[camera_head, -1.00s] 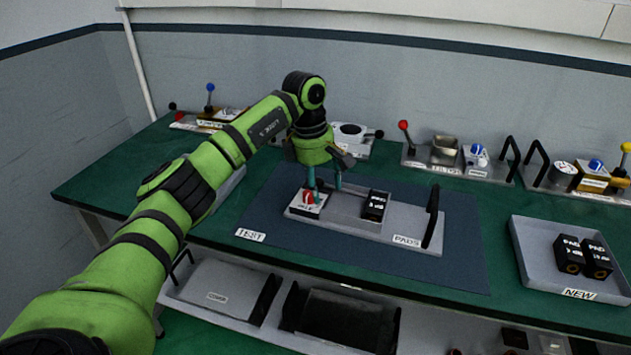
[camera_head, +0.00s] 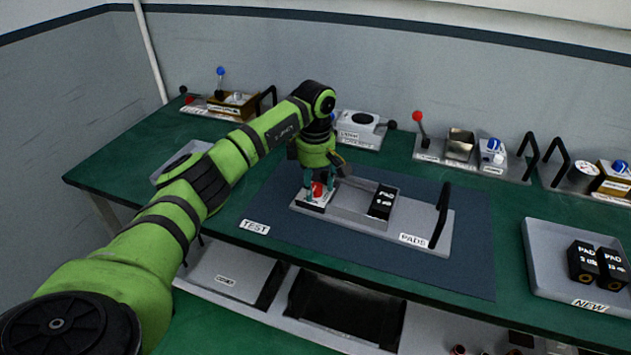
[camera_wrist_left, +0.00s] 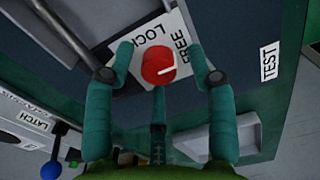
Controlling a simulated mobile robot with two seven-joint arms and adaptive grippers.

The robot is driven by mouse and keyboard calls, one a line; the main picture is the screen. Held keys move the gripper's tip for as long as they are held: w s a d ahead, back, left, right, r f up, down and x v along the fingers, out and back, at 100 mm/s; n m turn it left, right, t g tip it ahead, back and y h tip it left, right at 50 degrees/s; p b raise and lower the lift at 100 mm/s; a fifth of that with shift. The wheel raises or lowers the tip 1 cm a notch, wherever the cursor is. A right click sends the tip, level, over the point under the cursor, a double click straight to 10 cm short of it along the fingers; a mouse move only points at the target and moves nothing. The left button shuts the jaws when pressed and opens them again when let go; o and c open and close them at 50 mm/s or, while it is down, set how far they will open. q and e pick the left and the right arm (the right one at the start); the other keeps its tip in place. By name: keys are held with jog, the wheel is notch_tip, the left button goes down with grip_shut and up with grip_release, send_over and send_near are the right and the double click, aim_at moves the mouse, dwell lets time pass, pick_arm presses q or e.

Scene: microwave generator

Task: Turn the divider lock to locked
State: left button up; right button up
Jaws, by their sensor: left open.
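The divider lock is a red round knob (camera_head: 317,189) on a white plate at the left end of the grey PADS tray (camera_head: 424,228). In the left wrist view the knob (camera_wrist_left: 158,66) sits between the words LOCK and FREE. Its white pointer line points toward FREE. My left gripper (camera_head: 319,184) is down over the knob. In the left wrist view its open fingers (camera_wrist_left: 159,57) stand on either side of the knob, with gaps visible. The black PAD block (camera_head: 382,201) stands in the tray, right of the knob. My right gripper does not show.
The tray lies on a blue mat (camera_head: 470,262) on the green table. Its black upright handle (camera_head: 440,215) is at the right end. A grey NEW tray (camera_head: 545,250) with two PAD blocks is further right. Fixtures with levers line the back.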

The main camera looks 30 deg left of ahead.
pick_arm(q)
jog(key=shift+c, duration=0.4)
jog(key=shift+w, duration=0.1)
grip_shut()
jog(key=shift+n, duration=0.3)
jog(key=n, duration=0.3)
jog(key=shift+n, duration=0.3)
jog(key=n, duration=0.3)
jog(key=shift+n, duration=0.3)
jog(key=n+p, duration=0.1)
jog(key=n, duration=0.9)
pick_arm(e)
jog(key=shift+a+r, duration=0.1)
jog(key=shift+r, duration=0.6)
